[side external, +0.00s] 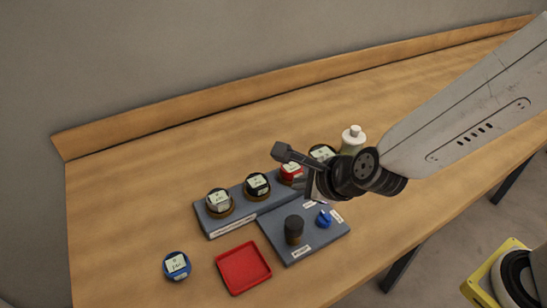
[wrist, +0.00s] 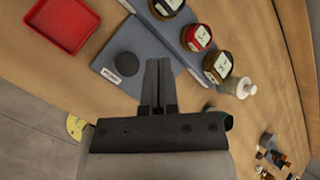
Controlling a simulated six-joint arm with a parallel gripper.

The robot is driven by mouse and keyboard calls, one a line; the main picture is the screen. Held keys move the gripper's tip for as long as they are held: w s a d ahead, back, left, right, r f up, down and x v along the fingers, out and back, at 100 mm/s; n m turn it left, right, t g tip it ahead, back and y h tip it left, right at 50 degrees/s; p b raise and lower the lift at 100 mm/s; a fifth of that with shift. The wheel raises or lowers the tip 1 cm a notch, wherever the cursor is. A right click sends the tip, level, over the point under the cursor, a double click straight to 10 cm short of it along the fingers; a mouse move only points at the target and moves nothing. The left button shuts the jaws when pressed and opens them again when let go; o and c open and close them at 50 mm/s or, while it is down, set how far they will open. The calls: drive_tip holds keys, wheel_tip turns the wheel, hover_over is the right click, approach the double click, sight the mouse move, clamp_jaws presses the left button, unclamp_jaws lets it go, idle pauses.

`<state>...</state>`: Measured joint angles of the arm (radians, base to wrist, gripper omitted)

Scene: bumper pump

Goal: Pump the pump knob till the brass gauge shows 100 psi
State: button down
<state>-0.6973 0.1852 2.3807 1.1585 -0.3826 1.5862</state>
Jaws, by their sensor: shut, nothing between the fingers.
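The pump knob (side external: 294,229), a dark upright cylinder, stands on a grey-blue plate (side external: 289,253) with a small label in front. In the wrist view the knob (wrist: 127,65) shows as a dark disc left of my fingertips. My gripper (side external: 319,192) is shut and empty, above the plate, right of the knob and apart from it; its closed fingers (wrist: 158,62) show in the wrist view. Several gauges with pale faces include brown-rimmed ones (side external: 219,202) (side external: 257,185) on a raised strip. I cannot tell which is the brass gauge, and the readings are too small to read.
A blue knob (side external: 324,218) sits on the plate, close to my fingers. A red gauge (side external: 292,173) and another gauge (side external: 322,153) are partly hidden behind my gripper. A white-capped bottle (side external: 353,138), a red tray (side external: 243,267) and a loose blue gauge (side external: 177,265) stand around.

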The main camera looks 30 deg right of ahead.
sight(297, 221)
drive_tip(key=shift+f, duration=4.3)
drive_tip(key=shift+f, duration=1.5)
idle(0.9)
drive_tip(key=shift+r, duration=1.5)
drive_tip(key=shift+r, duration=0.1)
